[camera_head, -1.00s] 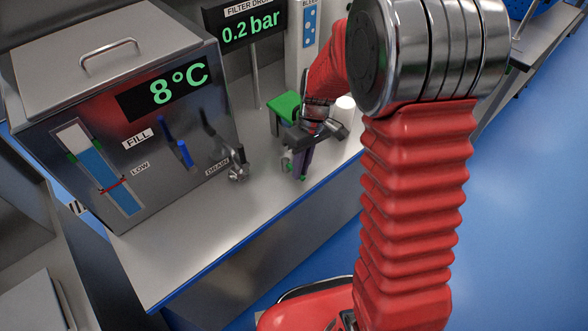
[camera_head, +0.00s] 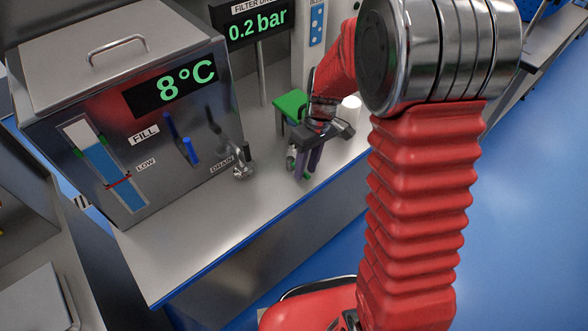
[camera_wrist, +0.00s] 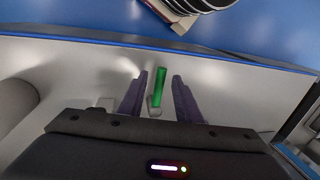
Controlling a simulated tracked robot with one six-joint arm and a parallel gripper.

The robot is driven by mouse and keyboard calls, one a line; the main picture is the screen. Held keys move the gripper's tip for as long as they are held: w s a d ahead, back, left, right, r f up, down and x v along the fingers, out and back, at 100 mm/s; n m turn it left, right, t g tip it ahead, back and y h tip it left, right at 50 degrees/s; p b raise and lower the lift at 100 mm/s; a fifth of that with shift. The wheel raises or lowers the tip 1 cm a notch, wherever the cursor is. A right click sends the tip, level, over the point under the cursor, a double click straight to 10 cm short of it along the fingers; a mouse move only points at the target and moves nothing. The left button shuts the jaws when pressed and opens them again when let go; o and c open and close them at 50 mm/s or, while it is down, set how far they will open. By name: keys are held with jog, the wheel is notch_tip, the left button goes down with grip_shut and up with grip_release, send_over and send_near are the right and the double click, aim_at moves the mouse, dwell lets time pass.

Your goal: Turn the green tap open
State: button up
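The green tap handle (camera_wrist: 159,88) shows in the wrist view as a short upright green bar on a pale fitting. My gripper (camera_wrist: 159,76) has its two purple fingers apart, one on each side of the handle, with a visible gap on both sides. In the head view my gripper (camera_head: 307,170) hangs over the bench near its front edge, fingers pointing down. The handle there is mostly hidden by the fingers; only a bit of green shows. A metal fitting is just left of the fingers.
A green-topped block (camera_head: 291,104) stands right behind my gripper. A steel tank (camera_head: 60,110) with blue and black levers and a drain tap (camera_head: 242,170) is to the left. A white cup (camera_head: 350,106) stands to the right. The blue bench edge (camera_head: 240,250) runs in front.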

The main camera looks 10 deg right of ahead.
jog(key=shift+r, duration=0.1)
notch_tip(320, 180, up, 13)
jog(key=w+d, duration=0.1)
jog(key=d, duration=0.1)
jog(key=shift+w+d, duration=0.15)
jog(key=shift+d, duration=0.05)
jog(key=shift+r, duration=0.1)
dwell(0.6)
jog(key=s+r+m+t+h, duration=0.1)
jog(key=s+r+m+t, duration=0.2)
jog(key=s, duration=0.7)
jog(key=s+a+r+m+t+h, duration=0.1)
jog(key=s+r, duration=0.4)
jog(key=s, duration=0.5)
jog(key=shift+a+r+m+t, duration=0.3)
jog(key=shift+m+t, duration=0.6)
jog(key=shift+t, duration=0.4)
